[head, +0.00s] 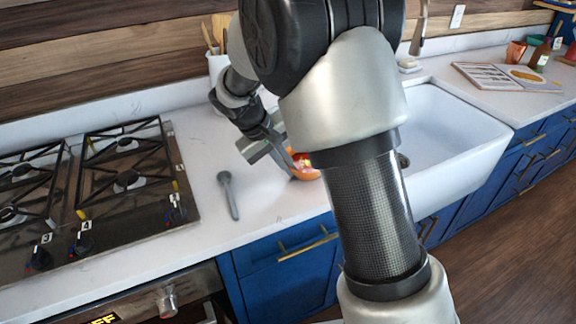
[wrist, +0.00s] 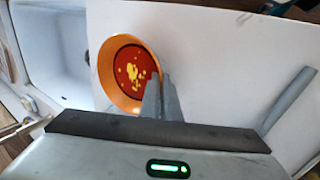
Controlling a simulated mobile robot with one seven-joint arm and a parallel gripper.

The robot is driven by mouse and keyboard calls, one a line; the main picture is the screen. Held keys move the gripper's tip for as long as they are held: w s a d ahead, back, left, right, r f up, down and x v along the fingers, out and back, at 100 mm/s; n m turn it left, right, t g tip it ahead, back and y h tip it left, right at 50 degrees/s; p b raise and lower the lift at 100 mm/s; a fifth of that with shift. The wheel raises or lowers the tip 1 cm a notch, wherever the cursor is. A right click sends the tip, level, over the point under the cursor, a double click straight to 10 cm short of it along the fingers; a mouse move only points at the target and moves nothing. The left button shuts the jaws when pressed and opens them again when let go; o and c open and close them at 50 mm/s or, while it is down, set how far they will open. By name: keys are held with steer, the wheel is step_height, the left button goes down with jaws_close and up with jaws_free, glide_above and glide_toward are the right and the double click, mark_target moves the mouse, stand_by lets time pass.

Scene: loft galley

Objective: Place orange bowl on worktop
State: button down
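The orange bowl (head: 308,175) is at the worktop (head: 270,205), left of the sink, partly hidden by my arm in the head view. In the wrist view the bowl (wrist: 105,62) is upright, with red contents and yellow bits inside. My gripper (wrist: 163,82) has its two fingers close together at the bowl's right rim, one inside and one outside, shut on the rim. In the head view my gripper (head: 288,160) reaches down to the bowl. I cannot tell whether the bowl's base touches the worktop.
A grey spoon-like utensil (head: 229,195) lies left of the bowl. A gas hob (head: 100,190) is further left. The white sink (head: 450,140) is right of my arm. An open book (head: 505,77) lies at far right. Clear worktop lies around the utensil.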

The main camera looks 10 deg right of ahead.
steer(key=shift+f, duration=0.1)
steer(key=c, duration=2)
jaws_free()
steer(key=shift+a+r, duration=0.15)
steer(key=shift+r, duration=0.3)
steer(key=p+v, duration=0.1)
steer(key=v, duration=1)
steer(key=s+d+r+m+t+y, duration=0.1)
steer(key=s+d+r+y, duration=0.1)
steer(key=s+d+r, duration=0.3)
steer(key=s+d+r+m+y, duration=0.1)
steer(key=s+d+r, duration=0.2)
steer(key=s, duration=0.4)
steer(key=s+t, duration=0.1)
steer(key=s, duration=0.3)
steer(key=s+d+f+m+t+y, duration=0.1)
steer(key=s, duration=0.3)
steer(key=s+d+t+y, duration=0.1)
steer(key=s, duration=0.3)
steer(key=shift+d+f+m, duration=0.15)
steer(key=shift+m, duration=0.15)
